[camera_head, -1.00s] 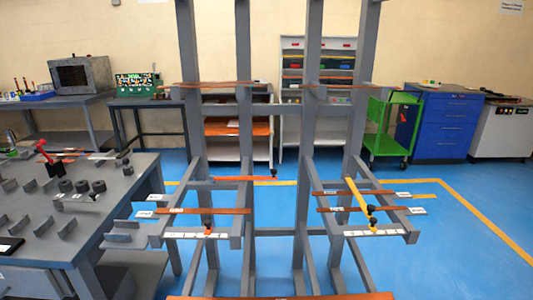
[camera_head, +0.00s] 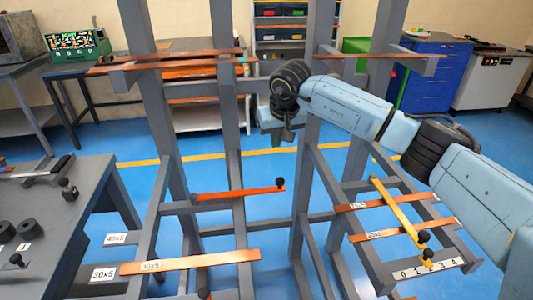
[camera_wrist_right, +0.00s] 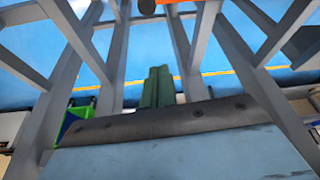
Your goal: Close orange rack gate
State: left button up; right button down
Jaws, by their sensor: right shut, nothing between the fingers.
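The orange rack gate (camera_head: 238,193) is a slim bar on the left half of the grey rack. It reaches right from a left upright, and its black knob (camera_head: 280,183) is at its free right end, in the gap between the rack halves. My right gripper (camera_head: 287,138) hangs above the knob, apart from it, and its fingers are shut and empty. In the right wrist view the shut fingers (camera_wrist_right: 157,88) point towards the black knob (camera_wrist_right: 147,5) and a bit of orange at the top edge. My left gripper is out of view.
A yellow gate (camera_head: 398,207) lies across the right shelf, over copper bars (camera_head: 385,233). Rack uprights (camera_head: 230,120) stand close on both sides of my right gripper. A grey worktable (camera_head: 50,225) is at the left.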

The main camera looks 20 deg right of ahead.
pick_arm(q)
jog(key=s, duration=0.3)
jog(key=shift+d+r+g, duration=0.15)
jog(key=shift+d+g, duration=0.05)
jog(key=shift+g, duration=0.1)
pick_arm(e)
notch_tip(320, 180, down, 10)
jog(key=s, duration=0.1)
jog(key=shift+r, duration=0.15)
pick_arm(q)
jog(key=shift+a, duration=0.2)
